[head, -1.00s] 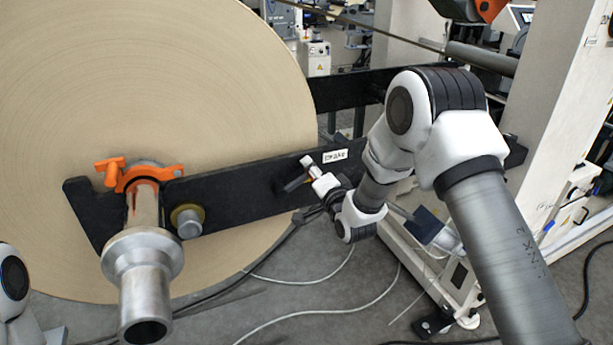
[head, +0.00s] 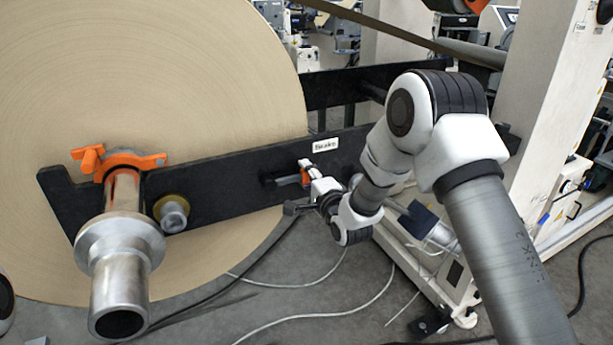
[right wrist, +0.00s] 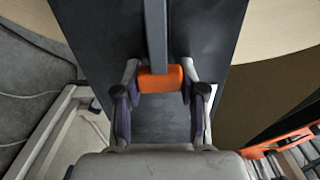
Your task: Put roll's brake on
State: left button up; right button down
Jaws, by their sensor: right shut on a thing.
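The large tan paper roll (head: 150,110) hangs on a metal shaft (head: 121,265) at the left. A black arm plate (head: 225,190) runs across its face and carries a white label that seems to read "Brake" (head: 325,145). Below the label is the brake lever, with a grey bar (right wrist: 156,30) and an orange grip (right wrist: 160,79). My right gripper (head: 307,182) is at this grip, which also shows in the head view (head: 305,176). In the right wrist view its two fingers (right wrist: 160,88) close on both sides of the grip. My left gripper is out of view.
An orange clamp (head: 118,165) sits over the shaft at the plate's left end. A knob with a brass-coloured ring (head: 172,212) sticks out beside it. A white machine frame (head: 450,270) stands at the right. Cables (head: 330,315) lie on the grey floor.

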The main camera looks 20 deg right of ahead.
jog(key=shift+f, duration=0.15)
jog(key=c, duration=0.6)
grip_release()
jog(key=shift+c, duration=0.2)
jog(key=shift+s, duration=0.1)
jog(key=s, duration=1.1)
jog(key=shift+s+d, duration=0.25)
jog(key=shift+s, duration=0.15)
